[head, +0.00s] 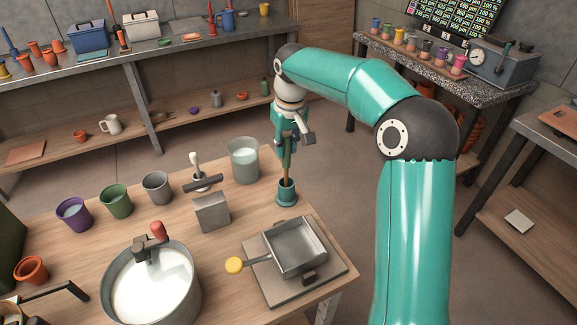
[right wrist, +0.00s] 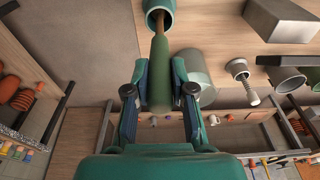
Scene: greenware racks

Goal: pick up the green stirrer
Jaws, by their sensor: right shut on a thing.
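The green stirrer (head: 286,160) stands upright with its brown lower shaft inside a teal cup (head: 287,194) near the table's back right edge. My right gripper (head: 290,136) has come down from above and is shut on the stirrer's upper part. In the right wrist view, the green handle (right wrist: 160,62) lies between the two fingers of the right gripper (right wrist: 160,92), and its brown shaft runs into the mouth of the teal cup (right wrist: 158,17). The stirrer's lower end is hidden inside the cup. My left gripper is out of view.
A glass beaker of pale liquid (head: 244,161) stands close left of the cup. A grey metal block (head: 211,213) and a square pan (head: 297,248) on a board are nearer. A large pot of white liquid (head: 153,287) is at front. Floor is clear behind the cup.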

